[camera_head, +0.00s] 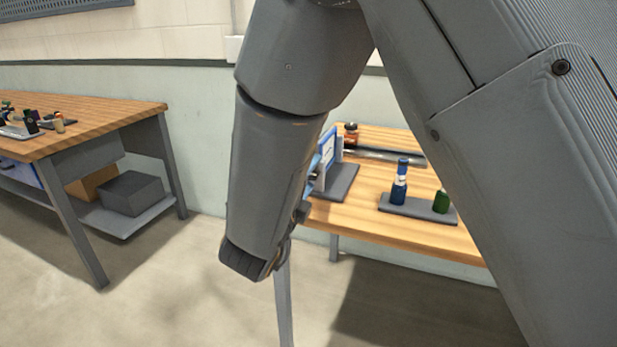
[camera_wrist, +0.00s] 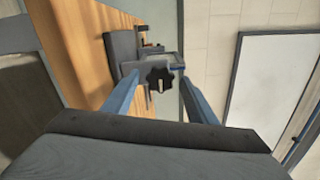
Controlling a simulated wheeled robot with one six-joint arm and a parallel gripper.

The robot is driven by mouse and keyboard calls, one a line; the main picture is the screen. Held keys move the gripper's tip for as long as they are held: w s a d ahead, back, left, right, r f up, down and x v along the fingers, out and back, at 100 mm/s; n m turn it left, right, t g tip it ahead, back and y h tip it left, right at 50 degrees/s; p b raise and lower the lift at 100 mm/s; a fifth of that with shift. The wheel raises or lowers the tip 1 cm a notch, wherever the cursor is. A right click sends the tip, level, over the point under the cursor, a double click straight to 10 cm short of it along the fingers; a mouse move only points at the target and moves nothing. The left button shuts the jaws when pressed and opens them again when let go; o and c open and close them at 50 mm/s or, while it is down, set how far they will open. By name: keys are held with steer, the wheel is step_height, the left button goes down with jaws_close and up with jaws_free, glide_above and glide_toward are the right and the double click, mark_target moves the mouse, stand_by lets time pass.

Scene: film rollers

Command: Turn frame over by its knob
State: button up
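The frame (camera_head: 327,147) has a blue edge and a pale face and stands upright on a dark grey base (camera_head: 342,184) at the left end of the right-hand table. My arm hides much of it in the head view. In the wrist view, the black lobed knob (camera_wrist: 153,79) shows in front of the grey frame mount (camera_wrist: 186,60). My gripper (camera_wrist: 160,73) has its two blue fingers spread, one on each side of the knob. I cannot tell whether the fingertips touch it. The head view does not show my gripper clearly.
On the right-hand table (camera_head: 400,225), a grey tray (camera_head: 417,209) holds a blue bottle (camera_head: 399,185) and a green bottle (camera_head: 441,201). A reddish jar (camera_head: 350,133) stands behind the frame. Another table (camera_head: 95,118) with small items is at left. Floor between the tables is clear.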

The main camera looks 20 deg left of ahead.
steer(key=s, duration=0.7)
steer(key=shift+s+a, duration=0.3)
steer(key=shift+s, duration=0.1)
steer(key=shift+s, duration=0.1)
